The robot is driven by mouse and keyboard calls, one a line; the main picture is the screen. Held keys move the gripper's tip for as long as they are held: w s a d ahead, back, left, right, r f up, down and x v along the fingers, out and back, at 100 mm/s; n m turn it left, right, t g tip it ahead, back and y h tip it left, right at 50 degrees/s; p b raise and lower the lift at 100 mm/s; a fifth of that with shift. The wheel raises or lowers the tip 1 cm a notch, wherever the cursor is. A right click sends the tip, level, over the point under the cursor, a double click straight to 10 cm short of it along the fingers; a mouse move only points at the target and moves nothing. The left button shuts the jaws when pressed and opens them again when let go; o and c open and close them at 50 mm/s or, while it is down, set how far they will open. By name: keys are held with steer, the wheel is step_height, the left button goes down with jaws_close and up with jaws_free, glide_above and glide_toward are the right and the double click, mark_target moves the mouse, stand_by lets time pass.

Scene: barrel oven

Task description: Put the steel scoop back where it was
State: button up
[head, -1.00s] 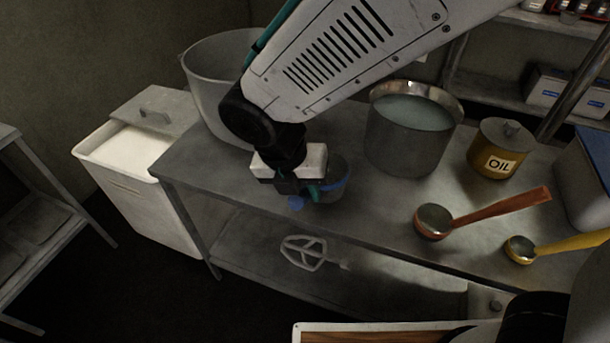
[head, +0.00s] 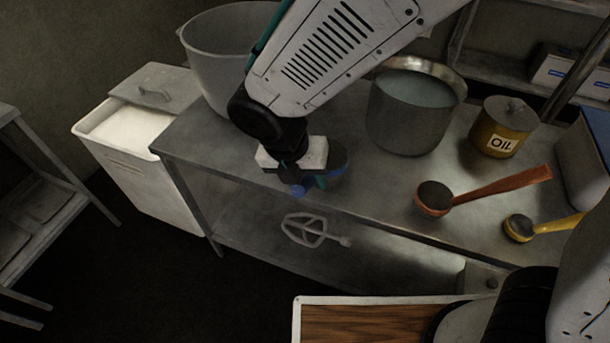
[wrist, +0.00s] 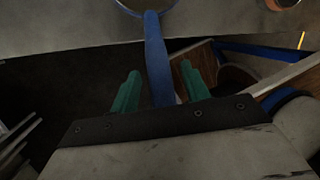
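A scoop with a blue handle and a round bowl lies at the front edge of the steel table; its bowl (head: 338,158) shows beside my gripper (head: 308,182) in the head view. In the wrist view the blue handle (wrist: 155,52) runs between the two green fingers of my gripper (wrist: 160,88), with a gap on each side. The fingers are open around the handle. A scoop with a red-brown handle (head: 500,185) and one with a yellow handle (head: 518,228) lie further right. No plain steel-handled scoop shows.
A large grey pot (head: 215,60), a steel pot of liquid (head: 385,125) and an oil can (head: 493,138) stand behind. A whisk-like beater (head: 315,231) lies on the lower shelf. A white bin (head: 150,190) stands left. Bare tabletop (head: 385,180) lies between the scoops.

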steer(key=shift+r, duration=0.1)
steer(key=v, duration=1.2)
steer(key=shift+d+r, duration=0.1)
steer(key=d+r+m+y, duration=0.1)
steer(key=d+r+m, duration=0.1)
steer(key=d+m, duration=0.65)
steer(key=d+r+m, duration=0.3)
steer(key=d+m, duration=0.4)
steer(key=d, duration=0.3)
steer(key=s+d+m+y, duration=0.1)
steer(key=s+d+m, duration=0.8)
steer(key=m, duration=0.9)
steer(key=shift+s+d+y, duration=0.15)
steer(key=shift+d+y, duration=0.25)
steer(key=shift+d, duration=0.9)
